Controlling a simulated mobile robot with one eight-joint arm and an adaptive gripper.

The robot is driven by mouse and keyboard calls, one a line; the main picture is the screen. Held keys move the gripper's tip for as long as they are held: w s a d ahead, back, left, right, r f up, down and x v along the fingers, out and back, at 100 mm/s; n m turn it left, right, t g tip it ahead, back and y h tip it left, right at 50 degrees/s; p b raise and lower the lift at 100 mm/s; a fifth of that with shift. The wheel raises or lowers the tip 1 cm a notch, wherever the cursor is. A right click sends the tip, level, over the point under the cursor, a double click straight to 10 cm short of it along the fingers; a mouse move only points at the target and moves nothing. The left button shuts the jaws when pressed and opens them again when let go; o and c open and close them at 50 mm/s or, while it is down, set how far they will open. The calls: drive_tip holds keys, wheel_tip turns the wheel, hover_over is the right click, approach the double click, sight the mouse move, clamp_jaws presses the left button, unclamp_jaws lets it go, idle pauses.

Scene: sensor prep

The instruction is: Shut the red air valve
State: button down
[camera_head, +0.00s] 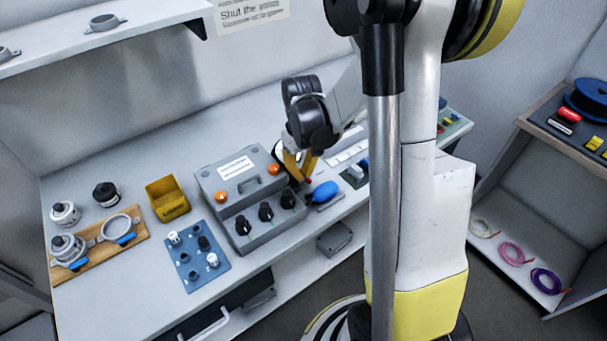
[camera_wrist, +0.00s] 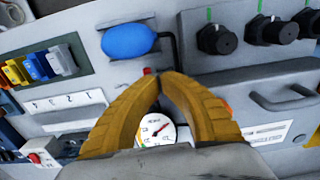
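A small red part (camera_wrist: 148,71), probably the red air valve, shows just past my fingertips in the wrist view. A little red (camera_head: 308,181) also shows by the fingertips in the head view. Most of it is hidden, so its handle position cannot be told. My gripper (camera_wrist: 161,77) has its two yellow fingers brought together at the tips, with no object clearly between them. In the head view my gripper (camera_head: 300,179) points down at the right end of the grey control box. A round white gauge (camera_wrist: 155,130) with a red needle sits below the fingers in the wrist view.
The grey box (camera_head: 233,198) with black knobs and orange lamps stands left of my gripper. A blue oval object (camera_head: 325,191) lies close on its right. A yellow bin (camera_head: 167,199), a blue knob panel (camera_head: 197,256) and a wooden board (camera_head: 98,252) stand farther left.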

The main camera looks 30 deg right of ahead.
drive_tip(key=shift+f+b, duration=0.55)
drive_tip(key=shift+f, duration=0.15)
drive_tip(key=shift+d, duration=0.1)
idle(0.4)
drive_tip(key=shift+s+d, duration=0.15)
drive_tip(key=shift+d, duration=0.3)
drive_tip(key=shift+d, duration=0.55)
idle(0.5)
drive_tip(key=shift+d, duration=0.5)
drive_tip(key=shift+w+d, duration=0.2)
